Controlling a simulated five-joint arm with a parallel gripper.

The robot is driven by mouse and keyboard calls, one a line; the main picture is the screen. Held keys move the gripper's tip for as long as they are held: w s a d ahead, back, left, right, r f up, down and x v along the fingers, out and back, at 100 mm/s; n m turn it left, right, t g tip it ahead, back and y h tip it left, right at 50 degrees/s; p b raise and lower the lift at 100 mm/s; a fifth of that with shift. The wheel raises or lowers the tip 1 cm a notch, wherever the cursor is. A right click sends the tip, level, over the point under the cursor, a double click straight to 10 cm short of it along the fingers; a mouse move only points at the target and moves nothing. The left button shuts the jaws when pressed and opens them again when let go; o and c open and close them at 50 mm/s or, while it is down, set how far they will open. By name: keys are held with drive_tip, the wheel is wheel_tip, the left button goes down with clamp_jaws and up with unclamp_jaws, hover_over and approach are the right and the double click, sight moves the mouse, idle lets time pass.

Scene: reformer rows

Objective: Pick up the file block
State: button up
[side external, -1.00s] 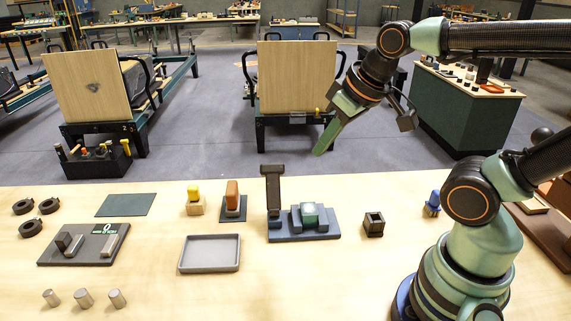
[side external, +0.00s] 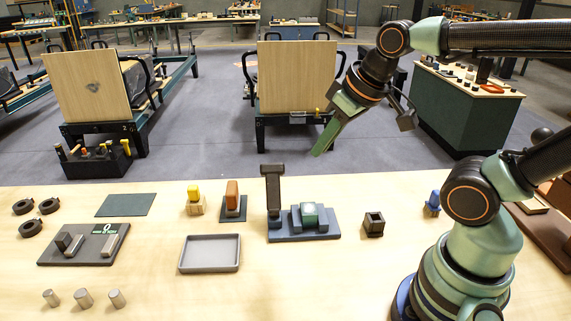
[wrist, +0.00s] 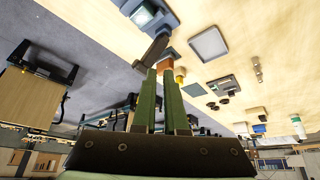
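My gripper (side external: 320,152) hangs in the air above the far edge of the bench, to the right of the upright board, well clear of all the parts. In the wrist view its two green fingers (wrist: 160,72) stand a small gap apart with nothing between them. I cannot tell for certain which part is the file block. An orange-brown block (side external: 232,192) stands upright on a small dark base. A yellow-topped piece (side external: 193,190) sits on a wooden block to its left. A dark plate (side external: 50,258) at the left holds small dark and grey bars.
A blue-grey fixture (side external: 325,234) with a tall dark post (side external: 272,190) stands mid-bench. An empty grey tray (side external: 210,267), a small dark open box (side external: 373,229), several metal cylinders (side external: 84,298) and black rings (side external: 30,228) lie around. The front middle is clear.

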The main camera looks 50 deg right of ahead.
drive_tip(key=o, duration=1.2)
drive_tip(key=shift+o, duration=0.2)
drive_tip(key=n+g, duration=0.6)
drive_tip(key=n, duration=0.3)
hover_over(231, 187)
wheel_tip(231, 187, down, 10)
wheel_tip(231, 187, down, 13)
drive_tip(key=shift+r, duration=0.2)
